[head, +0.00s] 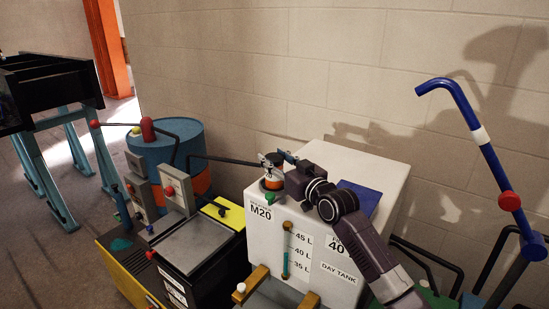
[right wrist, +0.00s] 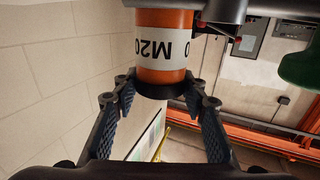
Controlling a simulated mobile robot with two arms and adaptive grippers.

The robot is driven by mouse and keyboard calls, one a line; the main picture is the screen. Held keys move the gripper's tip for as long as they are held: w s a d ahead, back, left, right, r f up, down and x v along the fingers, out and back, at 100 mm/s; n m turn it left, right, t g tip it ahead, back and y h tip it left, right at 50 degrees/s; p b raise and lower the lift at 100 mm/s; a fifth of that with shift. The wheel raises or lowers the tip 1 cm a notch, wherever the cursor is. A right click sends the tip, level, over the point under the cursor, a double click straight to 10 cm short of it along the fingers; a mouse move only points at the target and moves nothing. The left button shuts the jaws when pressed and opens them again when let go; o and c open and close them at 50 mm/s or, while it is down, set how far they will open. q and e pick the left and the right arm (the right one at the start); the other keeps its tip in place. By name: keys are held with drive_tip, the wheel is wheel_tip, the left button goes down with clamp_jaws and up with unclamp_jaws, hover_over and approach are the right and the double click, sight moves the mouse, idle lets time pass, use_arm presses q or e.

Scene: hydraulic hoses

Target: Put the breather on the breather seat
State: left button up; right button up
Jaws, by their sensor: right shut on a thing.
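The breather is an orange canister with a white band, in the head view (head: 273,175) at the front left corner of the white day tank's top. In the right wrist view the breather (right wrist: 163,50) shows its band with upside-down M20 lettering and a dark rim. My right gripper (head: 277,159) is shut on the breather; its fingers (right wrist: 164,98) lie on both sides of the dark rim. A green part (head: 270,196) shows just under the breather, above the tank's M20 label; it may be the breather seat. I cannot tell whether the breather touches it. My left gripper is not in view.
The white day tank (head: 350,165) has a level gauge (head: 286,250) on its front and a blue panel (head: 362,198) on top. A blue drum (head: 172,145) and a grey-topped unit (head: 205,242) stand left. A blue bent pipe (head: 470,115) rises at right. The wall is close behind.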

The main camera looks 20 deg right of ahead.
drive_tip(key=o, duration=1.3)
drive_tip(key=shift+f, duration=0.1)
drive_tip(key=shift+o, duration=0.2)
drive_tip(key=shift+s+d, duration=0.15)
drive_tip(key=shift+s, duration=0.35)
drive_tip(key=b+v, duration=0.2)
drive_tip(key=v, duration=0.7)
drive_tip(key=shift+s+b, duration=0.35)
drive_tip(key=shift+b, duration=0.05)
drive_tip(key=shift+s+d, duration=0.2)
drive_tip(key=shift+s, duration=0.45)
